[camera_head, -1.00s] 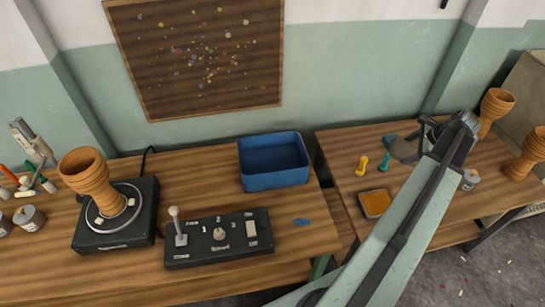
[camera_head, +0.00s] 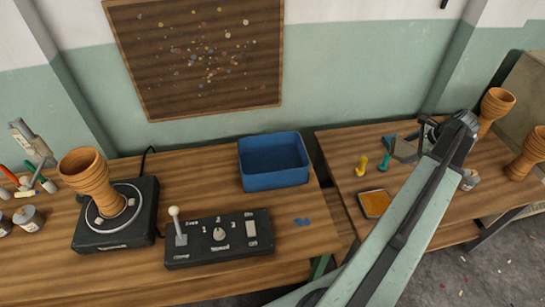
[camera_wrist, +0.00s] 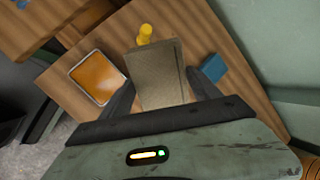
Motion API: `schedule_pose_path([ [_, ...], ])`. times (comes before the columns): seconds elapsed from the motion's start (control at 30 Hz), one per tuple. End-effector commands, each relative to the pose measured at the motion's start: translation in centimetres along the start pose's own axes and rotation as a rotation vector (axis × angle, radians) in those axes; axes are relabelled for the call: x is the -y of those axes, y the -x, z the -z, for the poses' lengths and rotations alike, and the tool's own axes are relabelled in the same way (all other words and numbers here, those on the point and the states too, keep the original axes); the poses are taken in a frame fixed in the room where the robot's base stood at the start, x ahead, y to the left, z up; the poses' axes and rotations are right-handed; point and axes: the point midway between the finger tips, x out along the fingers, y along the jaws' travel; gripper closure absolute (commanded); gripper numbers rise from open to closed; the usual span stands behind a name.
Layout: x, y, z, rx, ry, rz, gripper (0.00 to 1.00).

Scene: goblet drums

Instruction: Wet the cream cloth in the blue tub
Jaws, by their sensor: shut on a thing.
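The blue tub (camera_head: 275,181) stands on the left bench near its right end, open at the top; I cannot tell how full it is. My gripper (camera_head: 404,150) is over the right bench, well to the right of the tub. In the wrist view my gripper (camera_wrist: 160,78) is shut on a flat, dull tan piece, which I take for the cream cloth (camera_wrist: 163,58). The cloth sticks out past the fingertips. In the head view it is too small to make out clearly.
Near my gripper on the right bench are a blue block (camera_wrist: 213,68), a yellow peg (camera_head: 361,166), a teal peg (camera_head: 384,162) and an orange tray (camera_head: 361,204). A gap separates the benches. A control box (camera_head: 219,238) stands in front of the tub; clay goblets (camera_head: 496,105) stand far right.

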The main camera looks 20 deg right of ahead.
Motion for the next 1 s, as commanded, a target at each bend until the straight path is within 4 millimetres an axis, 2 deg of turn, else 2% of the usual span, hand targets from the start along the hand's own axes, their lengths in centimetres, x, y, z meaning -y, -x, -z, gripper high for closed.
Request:
schedule_pose_path([
  [0.3,0.1,0.2,-0.1,0.000,0.000,0.000,0.60],
  [0.67,1.4,3.7,-1.5,0.000,0.001,0.000,0.60],
  [1.0,1.3,3.5,-1.4,0.000,0.001,0.000,0.60],
])
